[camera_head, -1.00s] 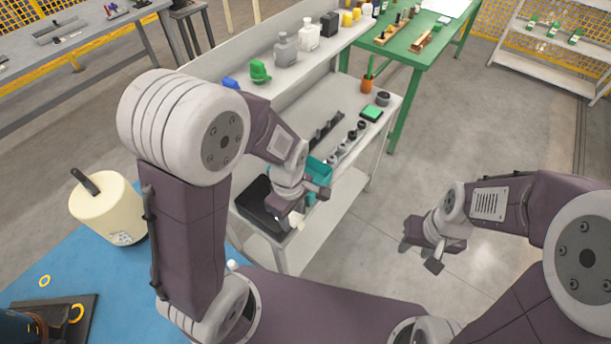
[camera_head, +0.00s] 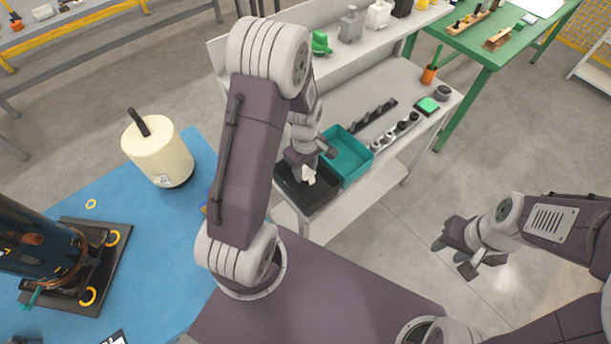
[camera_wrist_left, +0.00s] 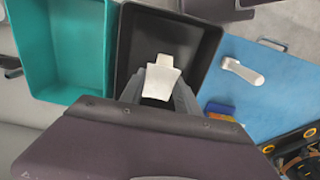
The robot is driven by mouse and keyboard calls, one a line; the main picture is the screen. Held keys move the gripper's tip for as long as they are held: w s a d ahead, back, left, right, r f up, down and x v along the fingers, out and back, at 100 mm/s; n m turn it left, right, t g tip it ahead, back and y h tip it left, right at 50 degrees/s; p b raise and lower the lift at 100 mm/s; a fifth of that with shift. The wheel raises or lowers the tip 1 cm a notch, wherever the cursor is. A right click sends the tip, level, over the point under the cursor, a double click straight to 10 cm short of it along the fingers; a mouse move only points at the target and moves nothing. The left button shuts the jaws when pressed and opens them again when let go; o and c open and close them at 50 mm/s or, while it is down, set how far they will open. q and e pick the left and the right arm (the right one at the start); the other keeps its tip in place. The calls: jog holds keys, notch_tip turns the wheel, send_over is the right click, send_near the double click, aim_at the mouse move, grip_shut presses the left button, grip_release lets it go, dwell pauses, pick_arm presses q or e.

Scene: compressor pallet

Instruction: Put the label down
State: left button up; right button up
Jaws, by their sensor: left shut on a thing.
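The label is a small white piece (camera_wrist_left: 160,78) held between the fingertips of my left gripper (camera_wrist_left: 158,92). It also shows in the head view (camera_head: 309,176) as a small pale shape below the gripper (camera_head: 305,168). My left gripper is shut on it, over the black tray (camera_wrist_left: 205,45) on the grey shelf unit. In the head view the black tray (camera_head: 318,203) lies under the gripper. I cannot tell whether the label touches the tray floor. My right gripper (camera_head: 456,258) hangs empty over the bare floor at the right, its fingers apart.
A teal bin (camera_head: 350,150) stands right beside the black tray. Black and grey parts (camera_head: 395,130) lie farther along the shelf. A blue mat (camera_head: 150,250) at the left carries a cream cylinder (camera_head: 158,152) and a dark machine (camera_head: 40,245).

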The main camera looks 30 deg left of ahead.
aim_at(306, 173)
pick_arm(q)
notch_tip(306, 173, down, 4)
jog(key=shift+r, duration=0.1)
jog(key=shift+f, duration=0.2)
jog(key=shift+f+b, duration=0.4)
jog(key=shift+f, duration=0.1)
jog(key=o, duration=1.3)
jog(key=shift+r, duration=0.1)
